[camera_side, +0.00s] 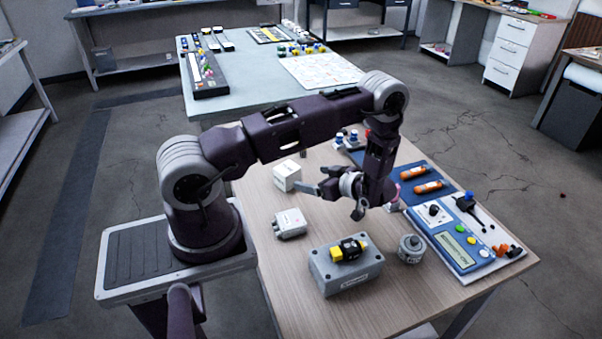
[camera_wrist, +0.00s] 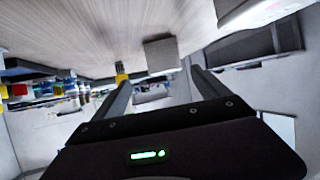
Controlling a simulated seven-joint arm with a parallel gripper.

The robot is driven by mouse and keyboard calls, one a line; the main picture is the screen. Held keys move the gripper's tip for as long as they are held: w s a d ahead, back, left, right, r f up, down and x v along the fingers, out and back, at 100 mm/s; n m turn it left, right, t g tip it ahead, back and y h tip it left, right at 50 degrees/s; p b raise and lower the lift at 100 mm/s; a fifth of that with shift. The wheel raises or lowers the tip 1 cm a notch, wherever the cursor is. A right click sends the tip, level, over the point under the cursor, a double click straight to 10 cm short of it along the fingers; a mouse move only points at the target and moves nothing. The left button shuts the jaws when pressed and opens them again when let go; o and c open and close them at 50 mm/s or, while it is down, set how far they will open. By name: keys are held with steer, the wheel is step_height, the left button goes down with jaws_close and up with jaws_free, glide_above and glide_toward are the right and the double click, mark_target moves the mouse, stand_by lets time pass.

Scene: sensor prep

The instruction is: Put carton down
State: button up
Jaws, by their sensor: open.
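A small white carton (camera_side: 287,176) stands upright on the wooden table (camera_side: 330,158), near its left edge in the side view. My gripper (camera_side: 333,200) is just right of the carton, above the table, with its fingers spread. I see no contact with the carton. In the wrist view my gripper (camera_wrist: 163,84) has two dark fingers apart with nothing held between them. A pale box-shaped thing shows beyond the fingertips there; I cannot tell whether it is the carton.
A white device (camera_side: 290,223) lies in front of the carton. A grey box (camera_side: 346,263) with a yellow-and-black part on top and a grey cylinder (camera_side: 411,248) stand nearer the front. A blue panel (camera_side: 455,235) with orange pieces lines the right side. Bare wood lies between.

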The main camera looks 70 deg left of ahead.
steer(key=w+d+r+m+t+h, duration=0.25)
steer(key=w+d+r+t, duration=0.25)
steer(key=w+r, duration=0.3)
steer(key=w+d+r+m+t+h, duration=0.2)
steer(key=w+d+r+t+h, duration=0.15)
steer(key=w+r, duration=0.45)
steer(key=w+d+r+m+t+h, duration=0.2)
steer(key=d+r+m+t+h, duration=0.35)
steer(key=d+r, duration=0.75)
steer(key=s+d+r+m+h, duration=0.1)
steer(key=s+d+r+m, duration=0.15)
steer(key=s, duration=0.25)
steer(key=s+d+r+m+g+h, duration=0.1)
steer(key=s+d+r+m, duration=0.1)
steer(key=s+d, duration=0.25)
steer(key=s+d+r+m+h, duration=0.1)
steer(key=s+d+r+m, duration=0.2)
steer(key=s, duration=0.2)
steer(key=s+a+f+m+g+y, duration=0.1)
steer(key=s+m, duration=0.1)
steer(key=s, duration=0.8)
steer(key=s+a+f+m+g+y, duration=0.1)
steer(key=s+a+f+m, duration=0.1)
steer(key=s, duration=0.8)
steer(key=shift+f+m+g, duration=0.3)
steer(key=shift+m, duration=0.15)
